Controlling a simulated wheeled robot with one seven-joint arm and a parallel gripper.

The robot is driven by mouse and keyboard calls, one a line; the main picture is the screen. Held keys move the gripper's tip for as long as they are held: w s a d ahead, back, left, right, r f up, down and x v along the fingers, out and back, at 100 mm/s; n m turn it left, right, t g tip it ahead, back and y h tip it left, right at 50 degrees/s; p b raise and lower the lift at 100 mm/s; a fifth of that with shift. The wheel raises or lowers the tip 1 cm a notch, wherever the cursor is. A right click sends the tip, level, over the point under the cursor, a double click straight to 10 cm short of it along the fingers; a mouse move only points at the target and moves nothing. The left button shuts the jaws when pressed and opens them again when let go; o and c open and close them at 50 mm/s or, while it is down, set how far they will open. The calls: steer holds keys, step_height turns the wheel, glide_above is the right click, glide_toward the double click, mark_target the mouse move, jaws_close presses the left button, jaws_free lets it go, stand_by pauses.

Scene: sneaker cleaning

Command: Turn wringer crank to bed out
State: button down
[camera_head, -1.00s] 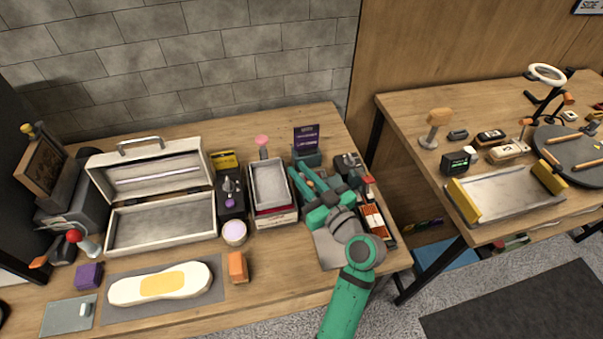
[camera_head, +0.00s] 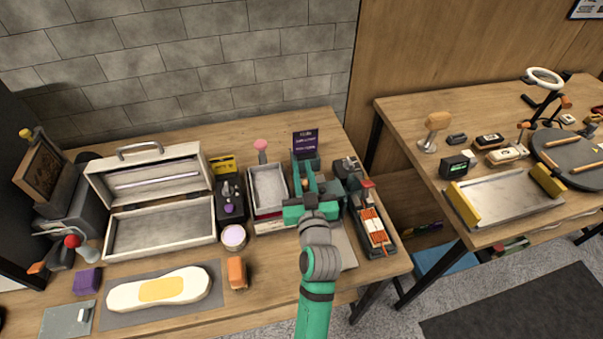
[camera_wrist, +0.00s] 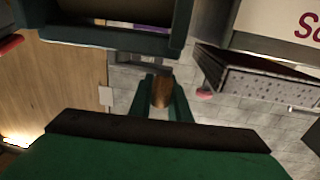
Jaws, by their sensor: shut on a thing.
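My gripper (camera_head: 311,184) is over the right part of the left bench, in front of a dark teal unit with a purple display. In the wrist view, the two green fingers of my gripper (camera_wrist: 163,94) are closed on a small brown grip (camera_wrist: 162,86), which looks like the crank handle. A dark teal frame (camera_wrist: 110,38) with a brown panel or roller fills the upper left of that view and looks like part of the wringer. My arm and gripper hide much of the wringer in the head view, so I cannot tell the bed's position.
A grey tray (camera_head: 269,188) stands close left of my gripper. A long device with orange and white parts (camera_head: 372,230) lies close right. The open toolbox (camera_head: 160,255) and an insole-shaped piece (camera_head: 118,294) are farther left. A perforated tray (camera_wrist: 265,88) shows in the wrist view.

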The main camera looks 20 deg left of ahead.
steer(key=shift+w+d+m+t+h, duration=0.2)
steer(key=shift+w+m+t+h, duration=0.25)
steer(key=shift+m+h, duration=1.1)
steer(key=shift+w+d+m+t+h, duration=0.25)
steer(key=shift+w+m+h, duration=0.55)
steer(key=shift+h, duration=1.3)
steer(key=shift+w+d+m+t+h, duration=0.25)
steer(key=shift+w+m+h, duration=0.2)
steer(key=shift+m+h, duration=1.15)
steer(key=shift+f+h, duration=0.1)
steer(key=shift+h, duration=0.45)
steer(key=c, duration=1.7)
jaws_free()
steer(key=shift+w, duration=0.1)
steer(key=shift+o, duration=0.2)
steer(key=s+a, duration=0.1)
steer(key=s, duration=0.9)
steer(key=shift+s+a, duration=0.35)
steer(key=shift+a, duration=0.05)
